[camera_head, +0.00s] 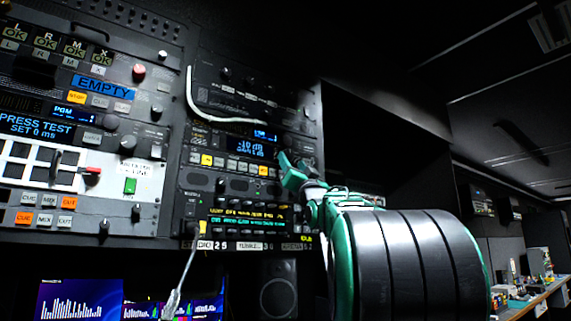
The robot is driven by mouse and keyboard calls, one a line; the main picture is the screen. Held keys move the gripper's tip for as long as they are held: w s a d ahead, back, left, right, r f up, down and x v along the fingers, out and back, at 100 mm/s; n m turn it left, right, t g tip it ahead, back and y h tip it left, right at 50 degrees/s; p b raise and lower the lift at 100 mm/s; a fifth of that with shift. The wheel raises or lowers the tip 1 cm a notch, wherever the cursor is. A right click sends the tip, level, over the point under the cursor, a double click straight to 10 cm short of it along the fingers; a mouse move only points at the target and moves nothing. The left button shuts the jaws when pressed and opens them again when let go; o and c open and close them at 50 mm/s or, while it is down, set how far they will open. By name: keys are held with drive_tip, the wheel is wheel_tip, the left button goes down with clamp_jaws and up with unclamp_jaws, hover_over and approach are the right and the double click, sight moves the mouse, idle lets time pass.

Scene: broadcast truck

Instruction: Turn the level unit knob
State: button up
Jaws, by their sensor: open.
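The level unit (249,147) is in the rack at the centre of the view, with a blue display that seems to read "-10 dB" and a row of small buttons below it. My gripper (289,172), green and grey, is open at the right end of this unit, pointing at the panel. Its fingers and my arm cover part of the panel's right side. I cannot make out the level unit knob; it may be behind the fingers. Whether the fingers touch the panel or anything on it cannot be told.
A left rack panel (78,175) carries knobs, buttons and a red-tipped lever. A white cable (190,95) loops across the upper centre unit. A grey cable (185,270) hangs below. Monitors (80,300) and a speaker (278,295) stand underneath. A bench (535,295) is far right.

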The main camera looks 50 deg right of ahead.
sight(289, 156)
drive_tip(key=shift+x, duration=1.85)
drive_tip(key=c, duration=1.1)
drive_tip(key=shift+o, duration=0.2)
drive_tip(key=shift+a+m, duration=0.1)
drive_tip(key=shift+m, duration=0.3)
